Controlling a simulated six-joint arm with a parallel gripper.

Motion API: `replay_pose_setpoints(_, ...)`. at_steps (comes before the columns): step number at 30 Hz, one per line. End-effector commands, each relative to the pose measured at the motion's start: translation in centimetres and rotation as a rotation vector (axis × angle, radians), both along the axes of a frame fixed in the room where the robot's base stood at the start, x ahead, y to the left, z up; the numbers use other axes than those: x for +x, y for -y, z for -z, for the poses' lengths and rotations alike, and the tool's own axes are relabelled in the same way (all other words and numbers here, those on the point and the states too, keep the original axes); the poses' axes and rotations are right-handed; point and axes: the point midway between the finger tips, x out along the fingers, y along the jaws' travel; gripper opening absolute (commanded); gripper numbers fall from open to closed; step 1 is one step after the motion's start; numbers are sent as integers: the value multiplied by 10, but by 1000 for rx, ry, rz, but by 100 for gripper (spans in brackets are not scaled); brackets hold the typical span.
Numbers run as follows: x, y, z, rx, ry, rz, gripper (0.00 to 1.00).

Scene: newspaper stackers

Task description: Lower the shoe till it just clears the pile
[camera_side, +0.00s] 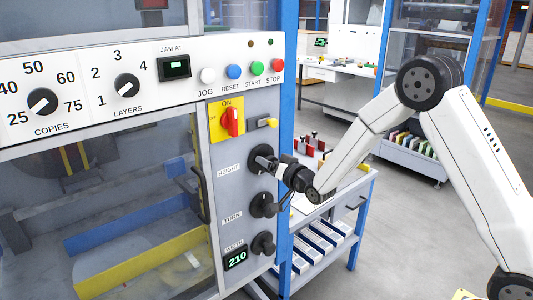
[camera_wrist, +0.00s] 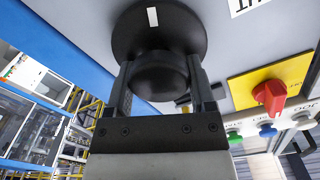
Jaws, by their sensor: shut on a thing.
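The black HEIGHT knob (camera_side: 261,156) is on the stacker's grey control panel, below the red and yellow ON switch. My gripper (camera_side: 277,163) reaches it from the right. In the wrist view my gripper (camera_wrist: 159,75) has one finger on each side of the knob's round grip (camera_wrist: 160,72), closed on it. A white mark shows on the dark disc (camera_wrist: 158,40) behind the grip. Behind the window, a blue bar (camera_side: 130,228) and a yellow bar (camera_side: 140,266) show. I cannot make out the shoe or a pile for certain.
The TURN knob (camera_side: 263,205) and WIDTH knob (camera_side: 264,244) sit below, with a display (camera_side: 235,258) reading 210. The ON switch (camera_side: 230,122) is close above. A cart (camera_side: 325,235) with a blue frame stands right of the panel, under my arm.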

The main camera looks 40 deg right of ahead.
Motion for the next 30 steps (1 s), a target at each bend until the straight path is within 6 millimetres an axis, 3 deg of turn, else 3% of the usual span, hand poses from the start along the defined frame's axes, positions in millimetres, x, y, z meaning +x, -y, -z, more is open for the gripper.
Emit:
replay_pose_setpoints(15,0,2,1,334,1,1,11)
replay_pose_setpoints(30,0,2,1,370,1,1,11)
